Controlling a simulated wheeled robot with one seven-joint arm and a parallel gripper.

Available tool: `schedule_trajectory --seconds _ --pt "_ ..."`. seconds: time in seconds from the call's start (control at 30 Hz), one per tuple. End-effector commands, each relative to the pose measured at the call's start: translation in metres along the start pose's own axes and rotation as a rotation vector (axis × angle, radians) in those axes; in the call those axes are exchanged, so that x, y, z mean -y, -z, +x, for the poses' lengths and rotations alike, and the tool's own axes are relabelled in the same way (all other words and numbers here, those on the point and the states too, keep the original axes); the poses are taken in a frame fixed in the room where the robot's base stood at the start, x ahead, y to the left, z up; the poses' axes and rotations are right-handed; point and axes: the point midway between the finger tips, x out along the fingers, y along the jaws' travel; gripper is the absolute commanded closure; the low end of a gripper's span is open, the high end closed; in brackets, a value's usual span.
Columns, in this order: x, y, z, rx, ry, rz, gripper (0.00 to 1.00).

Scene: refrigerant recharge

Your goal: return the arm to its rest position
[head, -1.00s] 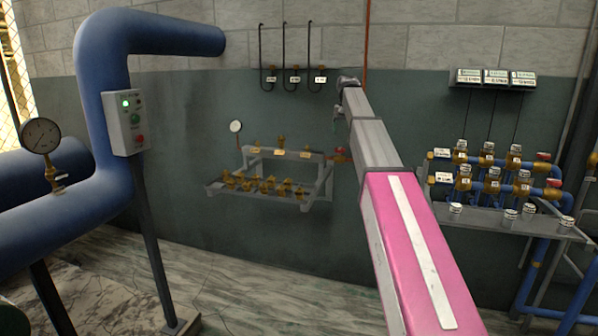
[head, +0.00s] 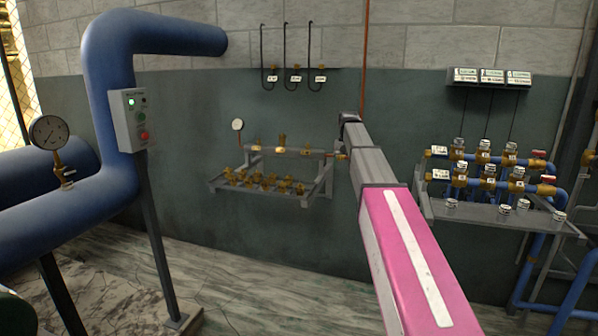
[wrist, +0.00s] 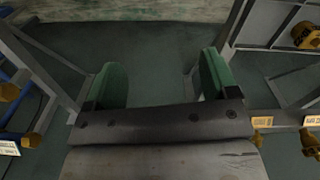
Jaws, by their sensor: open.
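My arm (head: 405,235), pink with a white stripe and a grey far section, reaches forward from the lower right toward the wall in the head view. My gripper is hidden behind the arm's far end there. In the wrist view my gripper (wrist: 160,80) is open, its two green-padded fingers spread wide. Nothing is between the fingers; dark green wall shows through the gap.
A wall rack (head: 262,186) with brass fittings is left of the arm. A shelf of blue pipes and valves (head: 488,175) is on the right. A control box (head: 131,120) on a post and a thick blue pipe (head: 105,95) stand left. Open floor (head: 270,275) lies below the rack.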

Motion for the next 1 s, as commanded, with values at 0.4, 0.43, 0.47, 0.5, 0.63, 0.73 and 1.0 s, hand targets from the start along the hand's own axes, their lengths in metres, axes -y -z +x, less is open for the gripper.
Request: schedule_trajectory --seconds 0.4,0.43,0.47,0.5,0.63,0.73,1.0 --pt "-0.013 -0.112 0.178 0.003 0.0 -0.04 0.2" --pt "-0.013 -0.121 0.19 0.004 0.0 -0.043 0.2" --pt "-0.014 -0.13 0.2 0.003 0.0 -0.046 0.2" --pt "-0.016 -0.142 0.214 0.003 0.0 -0.05 0.2" --pt "-0.02 -0.184 0.256 0.003 0.0 -0.063 0.2" --pt "-0.024 -0.217 0.285 0.002 0.0 -0.073 0.2" --pt "-0.033 -0.301 0.341 -0.001 0.0 -0.098 0.2"
